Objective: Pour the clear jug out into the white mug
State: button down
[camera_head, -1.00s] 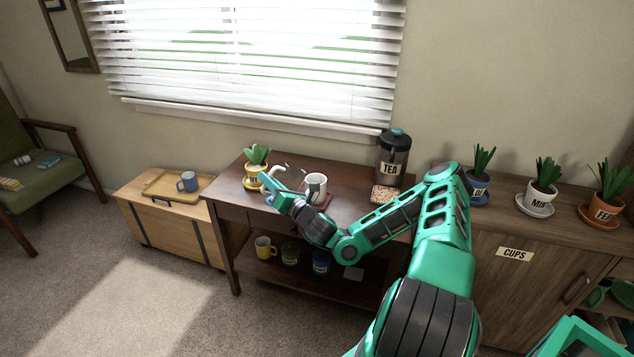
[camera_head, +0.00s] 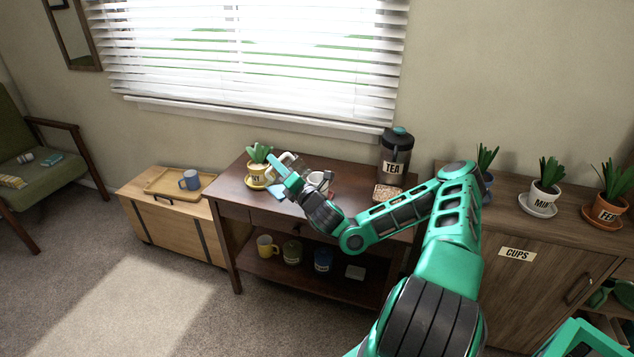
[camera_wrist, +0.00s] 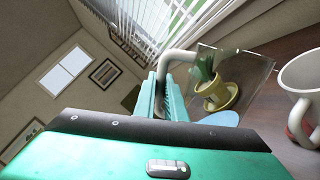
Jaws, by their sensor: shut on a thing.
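The clear jug shows in the wrist view (camera_wrist: 255,72) as a see-through outline with a pale handle (camera_wrist: 172,60); it looks tilted. My gripper (camera_wrist: 166,85) is shut on that handle. In the head view my gripper (camera_head: 278,172) is above the dark desk, just left of the white mug (camera_head: 319,178). The mug stands upright at the right edge of the wrist view (camera_wrist: 302,82), apart from the jug. My wrist partly covers the mug in the head view. I cannot make out any liquid in the jug or the mug's inside.
A plant in a yellow pot (camera_head: 256,171) stands on the dark desk (camera_head: 231,184), close behind the jug. A blue coaster (camera_wrist: 222,119) lies near it. A tea dispenser (camera_head: 396,155) stands at the desk's back right. The lower shelf holds several cups.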

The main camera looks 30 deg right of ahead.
aim_at(284, 154)
jog(key=shift+d+r+m+h+p, duration=0.25)
jog(key=shift+d+r+m+p, duration=0.15)
jog(key=shift+d+r+m, duration=0.4)
jog(key=shift+d+r+m+h+p, duration=0.3)
jog(key=shift+d+r+m, duration=0.25)
jog(key=shift+r+m, duration=0.35)
dwell(0.7)
